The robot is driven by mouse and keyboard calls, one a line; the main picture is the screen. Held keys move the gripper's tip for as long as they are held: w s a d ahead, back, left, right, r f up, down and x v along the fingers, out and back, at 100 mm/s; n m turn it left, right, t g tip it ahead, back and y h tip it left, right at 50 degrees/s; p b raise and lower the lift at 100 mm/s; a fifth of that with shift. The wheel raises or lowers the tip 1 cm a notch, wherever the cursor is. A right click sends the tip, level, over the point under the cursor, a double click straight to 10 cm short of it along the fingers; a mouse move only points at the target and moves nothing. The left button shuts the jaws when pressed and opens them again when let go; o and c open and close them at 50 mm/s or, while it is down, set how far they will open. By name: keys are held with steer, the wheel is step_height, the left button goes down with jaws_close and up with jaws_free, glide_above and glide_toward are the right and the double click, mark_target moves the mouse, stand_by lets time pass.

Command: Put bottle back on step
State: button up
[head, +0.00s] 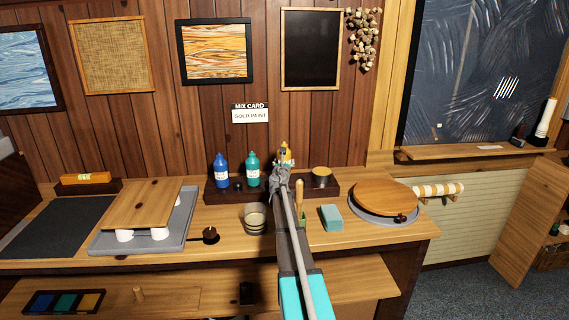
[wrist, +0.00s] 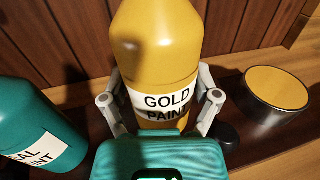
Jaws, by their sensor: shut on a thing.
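The gold paint bottle (wrist: 158,45), yellow with a white label, is upright between the fingers of my gripper (wrist: 162,100) in the wrist view. My gripper is shut on it around the label. In the head view my gripper (head: 281,174) covers most of the bottle (head: 288,158). The dark wooden step (head: 225,198) runs along the back of the counter. The bottle is over the step's area, between the teal bottle and a round tin. Its base is hidden, so I cannot tell whether it touches the step.
The teal bottle (head: 252,170) and blue bottle (head: 222,171) stand on the step at left, the gold-topped tin (head: 321,176) at right. Stacked bowls (head: 255,217), a teal sponge (head: 331,217) and a round wooden board (head: 385,197) are in front. A "GOLD PAINT" card (head: 250,114) hangs above.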

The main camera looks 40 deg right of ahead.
steer(key=shift+f+b, duration=1.2)
steer(key=shift+f, duration=0.3)
steer(key=shift+f+b, duration=0.3)
steer(key=o, duration=1.1)
steer(key=shift+o, duration=0.2)
steer(key=v, duration=1.2)
steer(key=shift+r, duration=0.15)
